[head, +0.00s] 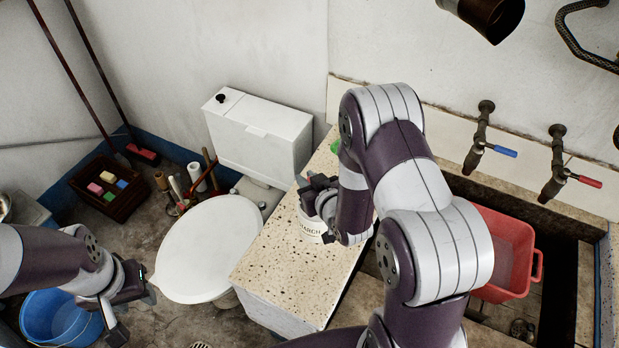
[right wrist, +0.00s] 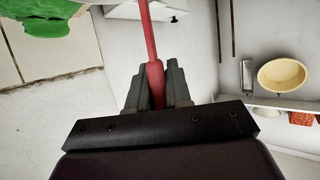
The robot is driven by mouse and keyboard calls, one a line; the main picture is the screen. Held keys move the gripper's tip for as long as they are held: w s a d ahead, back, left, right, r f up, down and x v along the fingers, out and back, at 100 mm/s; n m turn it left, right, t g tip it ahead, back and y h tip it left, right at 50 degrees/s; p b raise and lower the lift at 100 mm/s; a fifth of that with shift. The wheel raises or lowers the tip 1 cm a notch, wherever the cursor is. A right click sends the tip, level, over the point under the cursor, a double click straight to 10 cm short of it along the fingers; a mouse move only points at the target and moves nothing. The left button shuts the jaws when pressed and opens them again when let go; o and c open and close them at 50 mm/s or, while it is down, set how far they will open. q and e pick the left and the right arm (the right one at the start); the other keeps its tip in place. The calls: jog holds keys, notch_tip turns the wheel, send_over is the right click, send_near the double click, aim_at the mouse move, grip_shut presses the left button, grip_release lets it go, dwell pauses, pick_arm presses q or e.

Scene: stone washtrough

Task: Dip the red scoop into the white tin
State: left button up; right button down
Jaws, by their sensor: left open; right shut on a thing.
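The white tin (head: 312,232) with dark lettering stands on the speckled stone slab, partly hidden by my right gripper and arm. My right gripper (head: 312,198) is just above and beside the tin in the head view. In the right wrist view its fingers (right wrist: 156,92) are shut on the red handle of the scoop (right wrist: 152,40). The scoop's far end runs out of that view, so I cannot tell whether it is in the tin. My left gripper (head: 137,310) is open and empty at the lower left, above the floor.
The speckled slab (head: 275,262) is clear in front of the tin. A green thing (head: 335,147) lies behind it. A red basin (head: 508,235) sits in the trough at right, below two taps. A toilet (head: 215,245), blue bucket (head: 62,318) and crate (head: 88,200) stand left.

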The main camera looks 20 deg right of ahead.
dwell(0.3)
notch_tip(320, 180, up, 11)
jog(key=p, duration=0.8)
jog(key=shift+p, duration=0.4)
